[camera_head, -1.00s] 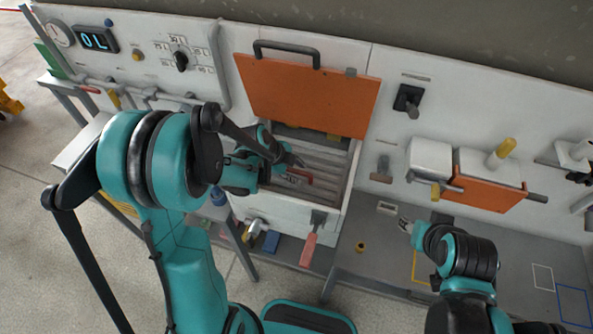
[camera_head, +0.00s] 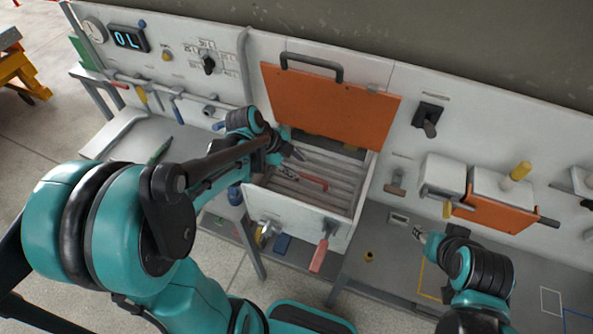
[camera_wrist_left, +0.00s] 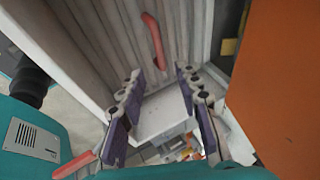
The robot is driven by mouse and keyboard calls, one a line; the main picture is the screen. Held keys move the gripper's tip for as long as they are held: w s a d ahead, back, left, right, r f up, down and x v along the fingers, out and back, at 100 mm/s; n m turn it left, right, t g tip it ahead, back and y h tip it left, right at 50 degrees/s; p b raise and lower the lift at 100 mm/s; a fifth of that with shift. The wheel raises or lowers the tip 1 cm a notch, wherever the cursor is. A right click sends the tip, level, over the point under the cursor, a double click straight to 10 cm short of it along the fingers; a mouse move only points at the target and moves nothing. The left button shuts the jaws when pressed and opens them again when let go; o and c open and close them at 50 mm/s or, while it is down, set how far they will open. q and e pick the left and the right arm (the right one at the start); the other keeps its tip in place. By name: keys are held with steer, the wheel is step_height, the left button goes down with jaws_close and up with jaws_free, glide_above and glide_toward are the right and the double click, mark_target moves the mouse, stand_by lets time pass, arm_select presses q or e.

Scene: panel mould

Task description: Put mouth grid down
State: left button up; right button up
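A pale slatted grid (camera_head: 335,174) with a red handle (camera_head: 314,183) lies flat in the mouth of the white box. In the left wrist view the slats (camera_wrist_left: 110,35) and the red handle (camera_wrist_left: 153,40) are beyond my fingers. My left gripper (camera_head: 299,155) is over the back left part of the box. In the left wrist view its fingers (camera_wrist_left: 160,105) are spread with nothing gripped between them, apart from the handle. My right gripper (camera_head: 417,233) is low over the grey bench, away from the grid; its fingers are too small to read.
The orange lid (camera_head: 330,105) stands raised behind the box's mouth. A hammer (camera_head: 396,181) is on the panel.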

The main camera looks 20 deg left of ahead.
arm_select(q)
steer(key=s+r+n+t+y, duration=0.1)
steer(key=s+r+n+y, duration=0.1)
steer(key=s+n, duration=0.4)
steer(key=s+d+r+n+t+y, duration=0.1)
steer(key=s+r+n, duration=0.4)
steer(key=n, duration=0.8)
steer(key=shift+s+d+t+y, duration=0.15)
steer(key=shift+s+t+y, duration=0.25)
steer(key=shift+s+t, duration=0.35)
steer(key=shift+s+f, duration=0.1)
